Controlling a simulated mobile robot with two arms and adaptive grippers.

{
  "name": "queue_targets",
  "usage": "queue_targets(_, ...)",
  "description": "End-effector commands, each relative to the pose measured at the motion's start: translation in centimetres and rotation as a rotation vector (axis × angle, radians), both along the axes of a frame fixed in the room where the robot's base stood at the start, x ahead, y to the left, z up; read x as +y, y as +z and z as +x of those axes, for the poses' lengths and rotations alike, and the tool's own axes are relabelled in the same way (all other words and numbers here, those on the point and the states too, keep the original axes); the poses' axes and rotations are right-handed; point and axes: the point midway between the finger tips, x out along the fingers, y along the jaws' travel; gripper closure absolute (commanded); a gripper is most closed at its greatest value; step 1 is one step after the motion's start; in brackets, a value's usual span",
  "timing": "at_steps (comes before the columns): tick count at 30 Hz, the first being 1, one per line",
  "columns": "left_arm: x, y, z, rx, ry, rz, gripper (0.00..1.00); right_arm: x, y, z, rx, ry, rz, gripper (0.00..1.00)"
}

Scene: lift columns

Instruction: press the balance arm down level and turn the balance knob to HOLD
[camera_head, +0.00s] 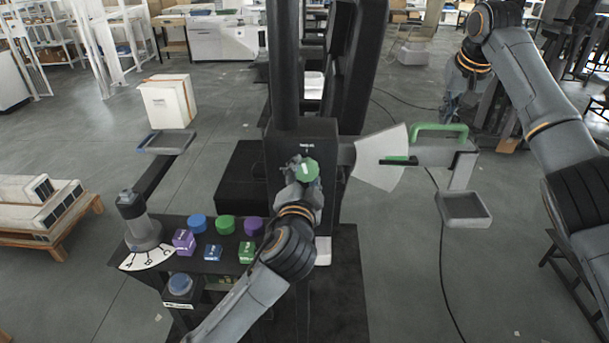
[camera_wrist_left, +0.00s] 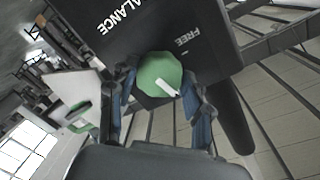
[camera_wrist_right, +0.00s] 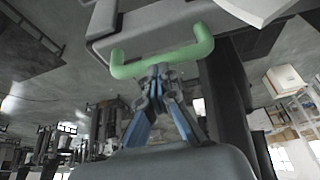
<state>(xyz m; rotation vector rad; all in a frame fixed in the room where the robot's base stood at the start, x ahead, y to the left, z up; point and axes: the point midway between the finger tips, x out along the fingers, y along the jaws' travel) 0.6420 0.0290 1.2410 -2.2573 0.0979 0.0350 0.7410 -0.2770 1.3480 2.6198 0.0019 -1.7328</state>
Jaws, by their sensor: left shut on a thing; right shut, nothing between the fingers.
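The green balance knob (camera_head: 307,170) sits on the front of the dark column housing (camera_head: 280,148). My left gripper (camera_head: 303,181) is shut around it. In the left wrist view the knob (camera_wrist_left: 160,75) is between the fingers, with its white mark slanting to the lower right; "BALANCE" and "FREE" are legible and "HOLD" is not. The balance arm (camera_head: 432,154) extends right of the housing, looking near level, with a green handle (camera_head: 440,128) on top. My right gripper (camera_head: 455,103) is shut and empty at the handle. In the right wrist view its fingertips overlap the handle (camera_wrist_right: 162,60); contact is unclear.
A white fan-shaped plate (camera_head: 380,170) with a green pointer (camera_head: 398,160) is beside the housing. A grey pan (camera_head: 464,209) hangs at the arm's right end, another tray (camera_head: 166,142) at left. A panel (camera_head: 205,265) holds coloured knobs, blocks and a lever (camera_head: 139,222).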

Motion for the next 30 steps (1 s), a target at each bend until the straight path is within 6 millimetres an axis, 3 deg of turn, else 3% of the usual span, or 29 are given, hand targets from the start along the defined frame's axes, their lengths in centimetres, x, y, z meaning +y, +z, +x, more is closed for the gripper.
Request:
queue_targets(12,0.17,0.07,0.07,-0.001,0.005,0.203,0.82,-0.16,-0.28,-0.01,0.004,-0.003,-0.002,1.0)
queue_targets(29,0.23,0.09,0.09,0.0,0.006,0.237,0.82,-0.18,-0.26,-0.02,0.004,-0.003,-0.002,1.0)
queue_targets(30,0.23,0.1,0.09,-0.001,0.007,0.237,0.48,-0.18,-0.26,-0.02,0.004,-0.003,-0.002,1.0)
